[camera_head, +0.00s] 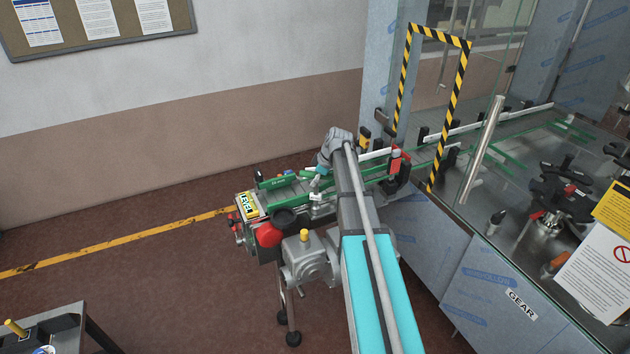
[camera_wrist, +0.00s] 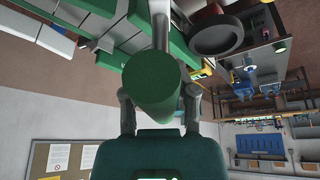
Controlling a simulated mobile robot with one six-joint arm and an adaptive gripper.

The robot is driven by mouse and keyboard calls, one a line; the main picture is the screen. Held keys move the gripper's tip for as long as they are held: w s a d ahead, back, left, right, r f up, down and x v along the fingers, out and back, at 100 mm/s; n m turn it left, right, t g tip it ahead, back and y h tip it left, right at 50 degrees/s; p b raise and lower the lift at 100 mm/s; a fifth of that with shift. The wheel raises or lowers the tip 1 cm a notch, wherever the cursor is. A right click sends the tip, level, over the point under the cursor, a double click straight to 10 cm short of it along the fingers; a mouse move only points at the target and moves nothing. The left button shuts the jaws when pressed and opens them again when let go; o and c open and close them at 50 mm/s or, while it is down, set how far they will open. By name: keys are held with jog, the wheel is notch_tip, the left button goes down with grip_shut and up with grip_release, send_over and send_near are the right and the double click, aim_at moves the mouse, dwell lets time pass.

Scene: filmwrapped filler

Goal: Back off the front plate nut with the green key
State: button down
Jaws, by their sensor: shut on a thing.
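The green key shows in the wrist view as a thick green round handle (camera_wrist: 150,78) with a grey shank (camera_wrist: 160,24) running away from it toward the conveyor. My gripper (camera_wrist: 160,102) is shut on this handle, one finger on each side. In the head view my gripper (camera_head: 321,176) is at the conveyor's near end, among the green rails, and my arm partly covers it. The front plate nut cannot be made out in either view. The shank's far end is cut off by the wrist picture's edge, so I cannot tell whether it touches the nut.
The conveyor (camera_head: 280,184) runs into the filler cabinet through an opening framed in yellow-black tape (camera_head: 463,85). A red knob (camera_head: 269,235) and a black knob (camera_head: 285,217) sit at its near end. A glass door with a steel handle (camera_head: 481,150) stands right.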

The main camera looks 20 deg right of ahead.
jog(key=shift+n+g+y, duration=0.3)
jog(key=shift+n, duration=0.6)
jog(key=shift+m, duration=0.3)
jog(key=shift+r, duration=0.1)
